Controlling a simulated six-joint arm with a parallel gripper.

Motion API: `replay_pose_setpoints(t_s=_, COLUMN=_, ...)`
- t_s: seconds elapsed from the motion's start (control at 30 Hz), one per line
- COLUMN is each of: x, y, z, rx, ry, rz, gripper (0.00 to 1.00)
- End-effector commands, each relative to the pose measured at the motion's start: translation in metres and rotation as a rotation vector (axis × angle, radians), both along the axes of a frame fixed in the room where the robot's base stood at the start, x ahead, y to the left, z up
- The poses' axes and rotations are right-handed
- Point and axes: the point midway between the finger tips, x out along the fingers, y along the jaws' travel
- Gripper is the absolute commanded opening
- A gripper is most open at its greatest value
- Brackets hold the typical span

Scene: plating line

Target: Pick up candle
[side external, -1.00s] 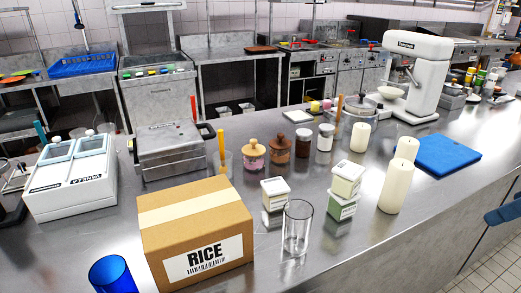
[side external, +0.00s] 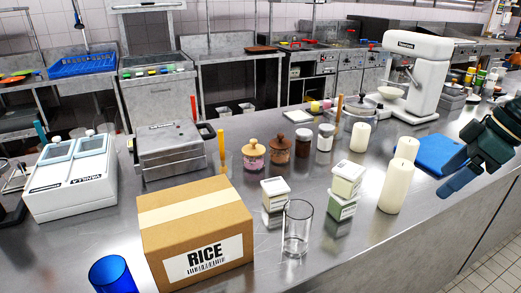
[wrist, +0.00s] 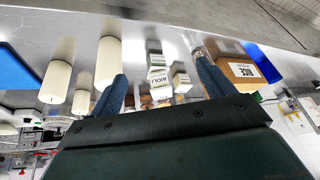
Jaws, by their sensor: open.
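Three white candles stand on the steel counter right of centre in the side view: a tall front one (side external: 396,187), one behind it (side external: 407,148) and a shorter one (side external: 360,137) to the left. In the wrist view, where the scene is upside down, candles show at the left: a large one (wrist: 108,58), a middle one (wrist: 57,82) and a small one (wrist: 81,101). My gripper (side external: 453,176) is at the right edge, apart from the candles. Its two blue fingers (wrist: 160,72) are open with nothing held.
A blue board (side external: 438,150) lies right of the candles, partly behind my gripper. Stacked labelled tubs (side external: 345,190), a clear glass (side external: 297,228) and a rice box (side external: 195,235) stand to the left. A white mixer (side external: 412,75) stands behind. The counter's front edge is close.

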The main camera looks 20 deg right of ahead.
Motion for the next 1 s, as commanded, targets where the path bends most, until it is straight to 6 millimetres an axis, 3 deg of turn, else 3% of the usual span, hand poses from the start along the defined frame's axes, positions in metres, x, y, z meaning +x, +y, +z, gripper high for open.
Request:
replay_pose_setpoints(t_s=0.5, x=0.058, y=-0.058, z=-0.032, rx=0.211, ry=-0.133, rz=0.256, gripper=0.81)
replay_pose_setpoints(t_s=1.0, x=0.072, y=-0.138, z=-0.06, rx=0.4, ry=-0.464, rz=0.386, gripper=0.81)
